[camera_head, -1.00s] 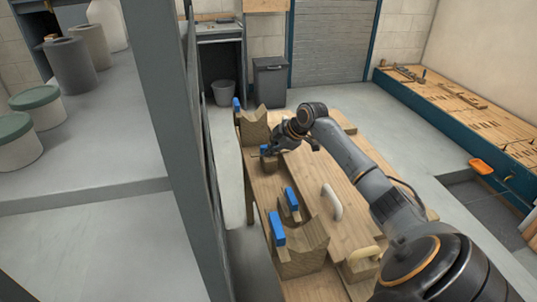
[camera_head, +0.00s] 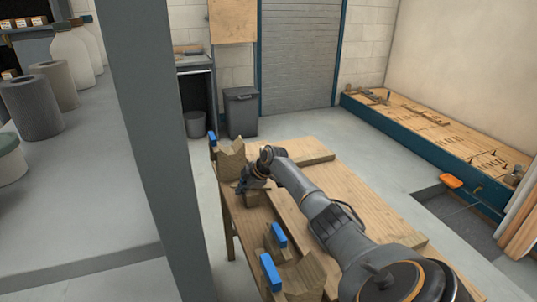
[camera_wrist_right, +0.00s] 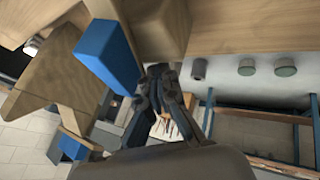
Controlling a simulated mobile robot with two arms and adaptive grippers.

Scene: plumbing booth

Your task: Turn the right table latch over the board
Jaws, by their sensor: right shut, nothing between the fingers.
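My right gripper (camera_head: 243,186) is shut and empty, low over the far left part of the wooden table (camera_head: 310,180). In the right wrist view its closed fingers (camera_wrist_right: 158,80) point at a wooden block (camera_wrist_right: 155,28), beside the end of a blue latch bar (camera_wrist_right: 108,52). I cannot tell whether they touch. In the head view this bar is hidden by the gripper. Another blue latch (camera_head: 212,138) stands by the far V-notched block (camera_head: 231,160). Two more blue latches (camera_head: 279,235) are at the near end. Which one is the right latch is not clear. My left gripper is not in view.
A grey post (camera_head: 150,150) stands left of the table. A near V-notched block (camera_head: 303,278) sits at the table's near end. A dark bin (camera_head: 240,112) stands behind. Open floor lies between the table and the tool bench (camera_head: 430,125) at the right.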

